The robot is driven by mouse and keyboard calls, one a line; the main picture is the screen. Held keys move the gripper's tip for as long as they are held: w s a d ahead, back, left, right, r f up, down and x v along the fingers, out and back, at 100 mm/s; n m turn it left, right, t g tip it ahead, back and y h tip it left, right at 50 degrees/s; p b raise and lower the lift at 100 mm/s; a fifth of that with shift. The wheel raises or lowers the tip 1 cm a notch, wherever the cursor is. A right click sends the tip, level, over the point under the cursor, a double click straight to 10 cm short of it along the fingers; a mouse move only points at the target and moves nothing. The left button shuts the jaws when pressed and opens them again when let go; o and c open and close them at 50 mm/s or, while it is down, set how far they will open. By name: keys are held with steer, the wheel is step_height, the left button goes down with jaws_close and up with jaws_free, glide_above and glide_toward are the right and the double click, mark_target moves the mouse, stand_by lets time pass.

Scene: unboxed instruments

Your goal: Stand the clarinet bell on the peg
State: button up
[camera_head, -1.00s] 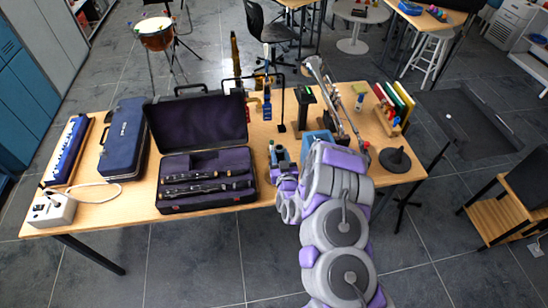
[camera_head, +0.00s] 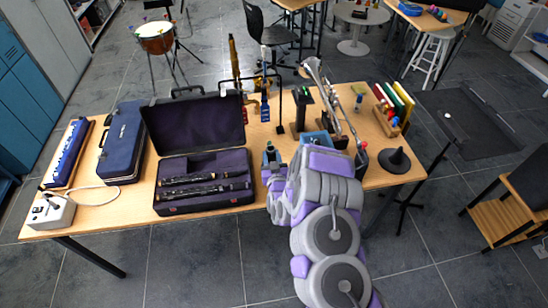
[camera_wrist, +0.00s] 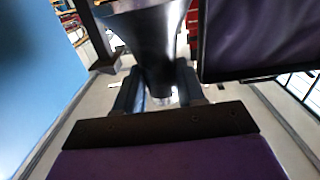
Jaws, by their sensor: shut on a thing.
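The clarinet bell (camera_wrist: 150,35) is the black flared piece held in my gripper (camera_wrist: 157,90) in the wrist view. Its wide end is cut off by the top of the picture, and its narrower part lies between the two fingers. In the head view my gripper (camera_head: 271,163) is just right of the open clarinet case (camera_head: 205,205), over the table's front half; little of the bell can be made out there. A black cone on a round base (camera_head: 394,160) stands at the table's right end. It may be the peg, but I cannot tell for sure.
The case's raised lid (camera_head: 195,125) stands close to my gripper's left. A blue case (camera_head: 122,145) and a keyboard (camera_head: 67,155) lie farther left. A trumpet (camera_head: 328,95), a blue box (camera_head: 317,138) and a book rack (camera_head: 390,122) stand behind and right of my arm.

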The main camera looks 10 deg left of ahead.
steer(key=a, duration=0.3)
steer(key=shift+a+f, duration=0.2)
steer(key=shift+f, duration=0.05)
steer(key=d, duration=0.4)
steer(key=shift+d+r+p, duration=0.3)
steer(key=shift+d, duration=0.05)
steer(key=shift+a+f, duration=0.15)
steer(key=shift+a, duration=0.45)
steer(key=shift+a+f, duration=0.15)
steer(key=shift+a, duration=0.4)
steer(key=shift+d+r+p, duration=0.2)
steer(key=shift+d+p, duration=0.1)
steer(key=shift+d, duration=1.35)
steer(key=shift+a+f, duration=0.2)
steer(key=shift+a, duration=0.85)
steer(key=shift+a+f, duration=0.25)
steer(key=shift+a, duration=0.05)
steer(key=shift+d+b, duration=0.35)
steer(key=shift+d, duration=0.6)
